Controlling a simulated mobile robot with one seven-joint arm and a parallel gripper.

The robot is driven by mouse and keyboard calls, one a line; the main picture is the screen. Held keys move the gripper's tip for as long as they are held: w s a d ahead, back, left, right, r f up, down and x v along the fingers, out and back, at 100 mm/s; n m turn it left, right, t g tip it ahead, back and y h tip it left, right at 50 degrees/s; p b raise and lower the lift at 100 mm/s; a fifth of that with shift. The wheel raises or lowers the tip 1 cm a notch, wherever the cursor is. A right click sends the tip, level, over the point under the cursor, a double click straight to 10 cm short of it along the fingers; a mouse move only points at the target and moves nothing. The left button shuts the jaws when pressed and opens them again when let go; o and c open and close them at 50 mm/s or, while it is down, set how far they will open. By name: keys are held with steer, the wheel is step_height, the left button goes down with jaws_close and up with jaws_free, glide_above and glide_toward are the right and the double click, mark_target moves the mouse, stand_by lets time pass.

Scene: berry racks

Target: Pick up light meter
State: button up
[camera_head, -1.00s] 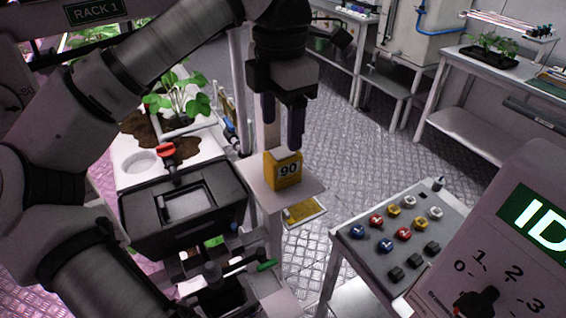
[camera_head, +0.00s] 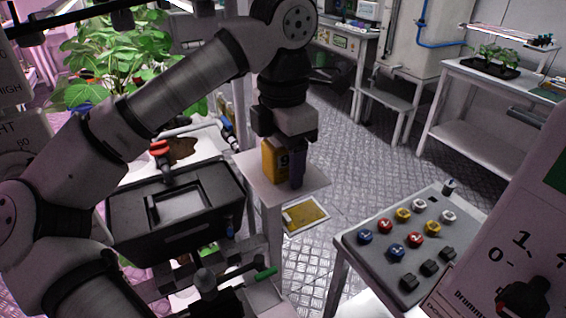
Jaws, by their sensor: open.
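The light meter appears to be a yellow box (camera_head: 270,160) with dark digits on its front, standing upright on a small pale shelf (camera_head: 262,188) near the picture's middle. My gripper (camera_head: 293,177) points down at the box's right side, with its jaws open. One dark finger hangs in front of the box's right part and covers some of the digits. The other finger is mostly hidden, so I cannot tell if it is beside or behind the box, or if either finger touches it.
A black case (camera_head: 178,212) stands left of the shelf, with leafy plants (camera_head: 125,60) behind. A button panel (camera_head: 405,240) is at the lower right. Metal floor (camera_head: 345,150) is clear to the right.

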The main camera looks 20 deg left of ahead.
steer(key=shift+r, duration=0.1)
steer(key=c, duration=1.2)
steer(key=shift+r, duration=0.1)
